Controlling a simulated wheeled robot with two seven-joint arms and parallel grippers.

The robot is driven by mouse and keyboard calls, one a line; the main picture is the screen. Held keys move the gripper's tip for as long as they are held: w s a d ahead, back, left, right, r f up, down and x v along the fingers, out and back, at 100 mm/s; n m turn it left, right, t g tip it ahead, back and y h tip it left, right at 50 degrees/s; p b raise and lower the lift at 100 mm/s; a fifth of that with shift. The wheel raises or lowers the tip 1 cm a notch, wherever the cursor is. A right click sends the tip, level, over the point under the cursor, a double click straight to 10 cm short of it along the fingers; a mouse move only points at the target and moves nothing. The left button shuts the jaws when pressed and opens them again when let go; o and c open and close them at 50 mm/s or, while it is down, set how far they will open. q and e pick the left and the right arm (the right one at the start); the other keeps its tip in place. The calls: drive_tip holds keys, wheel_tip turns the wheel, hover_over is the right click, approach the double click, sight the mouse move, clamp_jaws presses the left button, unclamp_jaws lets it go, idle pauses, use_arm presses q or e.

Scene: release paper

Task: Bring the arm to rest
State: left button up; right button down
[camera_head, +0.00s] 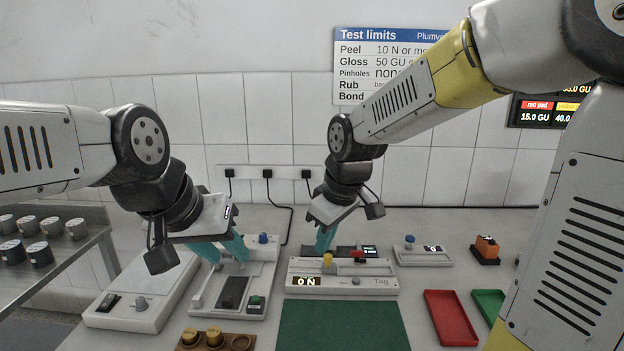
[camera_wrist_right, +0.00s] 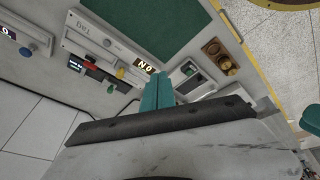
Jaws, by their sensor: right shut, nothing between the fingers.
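My right gripper (camera_head: 324,240) has its teal fingers together and empty, pointing down behind the device marked "Tag" (camera_head: 372,288). In the right wrist view its fingers (camera_wrist_right: 157,93) show side by side with nothing between them. My left gripper (camera_head: 224,256) is over the white test device with a dark pad (camera_head: 232,292). Its two teal fingers are spread apart, with no held object visible between them. Whether the left fingertips touch that device cannot be told.
A green mat (camera_head: 342,326) lies in front of the Tag device. A red tray (camera_head: 450,318) and a green tray (camera_head: 489,304) lie right. A brown holder with brass weights (camera_head: 203,340) is at the front. A metal rack with several cylinders (camera_head: 77,229) stands left.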

drive_tip(key=s+d+r+m+t, duration=0.3)
drive_tip(key=s+d+r+m, duration=0.3)
drive_tip(key=s+d+m, duration=0.3)
drive_tip(key=shift+s+d+m, duration=0.4)
drive_tip(key=shift+s+d, duration=1.15)
drive_tip(key=shift+s, duration=0.15)
idle(5.4)
